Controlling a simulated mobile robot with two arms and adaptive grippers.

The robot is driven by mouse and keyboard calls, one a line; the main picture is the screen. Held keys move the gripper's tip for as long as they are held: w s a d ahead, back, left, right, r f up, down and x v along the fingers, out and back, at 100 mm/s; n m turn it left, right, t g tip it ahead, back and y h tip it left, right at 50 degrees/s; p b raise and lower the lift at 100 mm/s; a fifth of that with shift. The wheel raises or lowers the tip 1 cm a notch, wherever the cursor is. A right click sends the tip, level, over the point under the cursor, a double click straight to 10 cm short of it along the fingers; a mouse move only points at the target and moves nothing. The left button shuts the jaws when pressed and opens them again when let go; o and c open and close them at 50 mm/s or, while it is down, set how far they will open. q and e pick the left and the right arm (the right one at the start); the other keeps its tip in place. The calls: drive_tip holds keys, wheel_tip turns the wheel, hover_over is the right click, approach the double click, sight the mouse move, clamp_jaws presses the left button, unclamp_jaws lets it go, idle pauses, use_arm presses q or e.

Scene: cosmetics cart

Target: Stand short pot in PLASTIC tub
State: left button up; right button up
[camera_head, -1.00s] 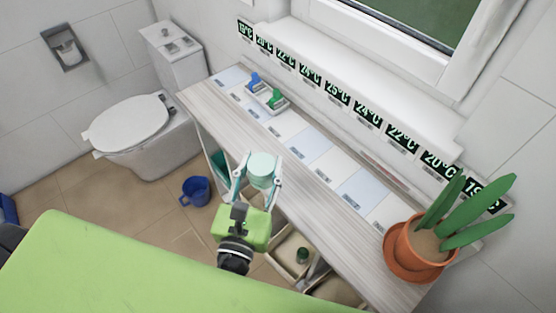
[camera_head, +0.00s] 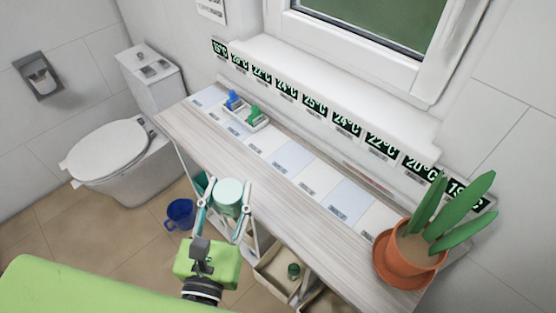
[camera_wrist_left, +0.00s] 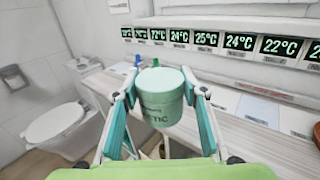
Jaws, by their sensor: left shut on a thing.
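A short mint-green pot (camera_head: 229,193) is held upright between the fingers of my left gripper (camera_head: 228,206). In the left wrist view the pot (camera_wrist_left: 160,100) shows dark lettering ending in "TIC", and the left gripper's (camera_wrist_left: 161,108) teal-padded fingers close on both its sides. In the head view the pot appears near the front edge of the long pale shelf (camera_head: 310,215). My right gripper is not in view.
A small tray (camera_head: 255,126) with blue and green items stands on the shelf's far left. A potted plant (camera_head: 408,252) stands at the right end. An open bin (camera_head: 270,278) below holds a green jar (camera_head: 293,270).

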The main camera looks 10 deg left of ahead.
use_arm(q)
drive_tip(key=shift+d+r, duration=0.1)
drive_tip(key=shift+d, duration=0.05)
drive_tip(key=shift+w, duration=0.1)
drive_tip(key=w+d+f, duration=0.1)
drive_tip(key=w+f, duration=0.1)
drive_tip(key=w, duration=0.1)
drive_tip(key=w+d+f+p, duration=0.1)
drive_tip(key=w+d+f, duration=0.1)
drive_tip(key=w+f, duration=0.1)
drive_tip(key=w+d+f, duration=0.1)
drive_tip(key=w+f, duration=0.2)
drive_tip(key=w, duration=0.2)
drive_tip(key=shift+w+d+f+p, duration=0.25)
drive_tip(key=shift+d+p, duration=0.15)
drive_tip(key=f, duration=0.1)
drive_tip(key=w+f, duration=0.1)
drive_tip(key=f, duration=0.1)
drive_tip(key=shift+w+d+f, duration=0.15)
drive_tip(key=shift+d, duration=0.15)
drive_tip(key=shift+f+p, duration=0.3)
drive_tip(key=shift+f, duration=0.15)
